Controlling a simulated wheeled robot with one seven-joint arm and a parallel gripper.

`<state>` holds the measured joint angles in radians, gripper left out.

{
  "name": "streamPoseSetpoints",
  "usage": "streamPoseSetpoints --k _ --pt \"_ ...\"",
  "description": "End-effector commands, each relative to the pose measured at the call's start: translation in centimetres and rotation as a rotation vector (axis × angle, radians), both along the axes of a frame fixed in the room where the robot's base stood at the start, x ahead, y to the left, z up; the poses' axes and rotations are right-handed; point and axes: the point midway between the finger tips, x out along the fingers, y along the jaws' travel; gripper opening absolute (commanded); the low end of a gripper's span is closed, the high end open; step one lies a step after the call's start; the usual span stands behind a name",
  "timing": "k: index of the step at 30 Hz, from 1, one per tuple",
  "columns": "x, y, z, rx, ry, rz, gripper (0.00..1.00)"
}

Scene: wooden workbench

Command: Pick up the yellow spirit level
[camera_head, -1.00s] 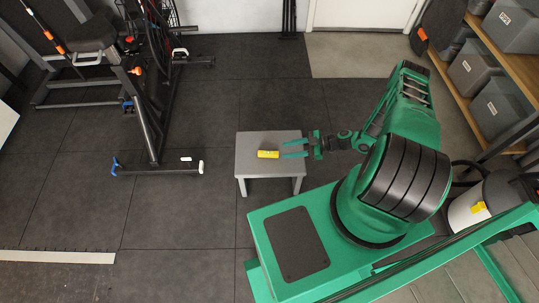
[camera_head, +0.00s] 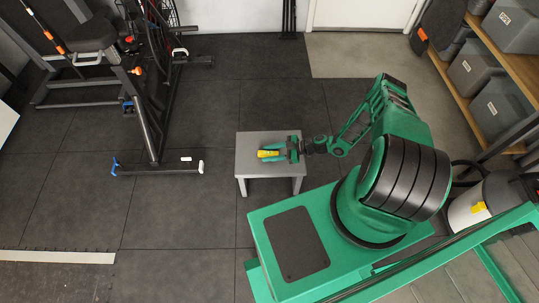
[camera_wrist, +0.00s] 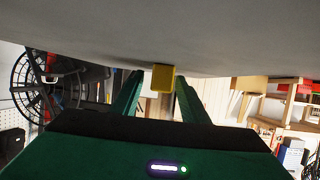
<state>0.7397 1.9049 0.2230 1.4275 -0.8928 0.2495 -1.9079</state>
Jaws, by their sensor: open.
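The yellow spirit level (camera_head: 268,153) lies on top of a small grey table (camera_head: 250,141) in the head view. My gripper (camera_head: 273,153) is open, with its two green fingers reaching left over the tabletop, one on each side of the level. In the wrist view the yellow level (camera_wrist: 163,78) shows between the tips of the fingers (camera_wrist: 158,88). Gaps show between the level and the fingers there, and I cannot tell whether either one touches it.
A gym machine (camera_head: 150,100) stands on the dark floor to the left. Shelves with grey bins (camera_head: 475,68) stand at the upper right. The tabletop is otherwise bare, and the floor around the table's left side is clear.

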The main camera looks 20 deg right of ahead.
Motion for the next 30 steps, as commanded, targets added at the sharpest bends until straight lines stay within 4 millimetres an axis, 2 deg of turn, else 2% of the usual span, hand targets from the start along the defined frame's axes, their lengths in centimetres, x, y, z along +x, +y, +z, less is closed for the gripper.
streamPoseSetpoints --k 7,12,23,30 --pt "0.1 0.2 -0.1 -0.001 0.0 0.0 0.41" --pt "0.1 0.2 -0.1 0.0 0.0 0.0 0.0" --pt "0.1 0.2 0.0 0.0 0.0 0.0 0.0" --pt "0.1 0.2 1.7 0.0 0.0 0.001 0.0"
